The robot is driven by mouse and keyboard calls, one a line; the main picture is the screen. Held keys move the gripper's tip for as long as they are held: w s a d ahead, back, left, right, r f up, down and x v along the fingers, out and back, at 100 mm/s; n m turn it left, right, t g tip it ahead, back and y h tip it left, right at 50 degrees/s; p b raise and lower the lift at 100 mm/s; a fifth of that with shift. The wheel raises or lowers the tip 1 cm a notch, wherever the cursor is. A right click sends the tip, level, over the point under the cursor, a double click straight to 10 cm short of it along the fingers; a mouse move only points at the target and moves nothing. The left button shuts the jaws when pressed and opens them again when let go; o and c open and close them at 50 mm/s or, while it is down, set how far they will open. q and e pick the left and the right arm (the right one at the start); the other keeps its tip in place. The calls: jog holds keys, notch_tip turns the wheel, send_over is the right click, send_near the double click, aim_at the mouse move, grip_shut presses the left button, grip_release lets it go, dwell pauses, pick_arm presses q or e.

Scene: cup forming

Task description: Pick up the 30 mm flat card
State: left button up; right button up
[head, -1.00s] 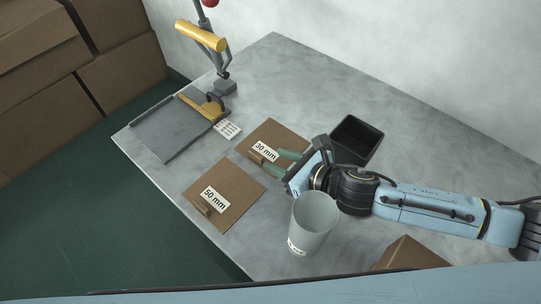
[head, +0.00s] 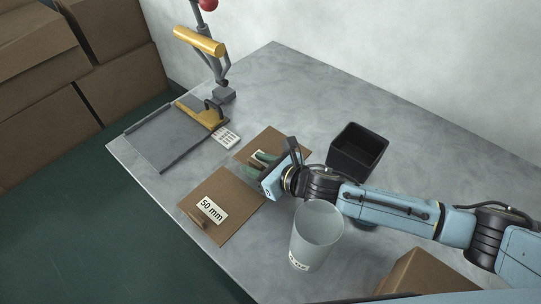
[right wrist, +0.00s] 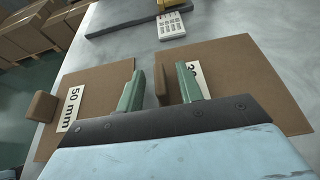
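The 30 mm flat card (head: 284,140) is a brown square lying on the grey table, with its white label mostly hidden by my gripper in the head view. In the right wrist view the card (right wrist: 245,75) lies under my right gripper (right wrist: 158,78). Its small brown tab (right wrist: 159,86) stands between the two green fingers, with a gap on each side. My right gripper (head: 257,165) is open, low over the card's near-left part. My left gripper is not in view.
The 50 mm card (head: 232,188) lies close by at the near left. A black bin (head: 357,152) stands right of the 30 mm card.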

jog(key=c, duration=0.8)
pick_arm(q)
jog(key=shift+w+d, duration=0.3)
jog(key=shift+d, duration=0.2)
pick_arm(e)
jog(key=shift+r, duration=0.1)
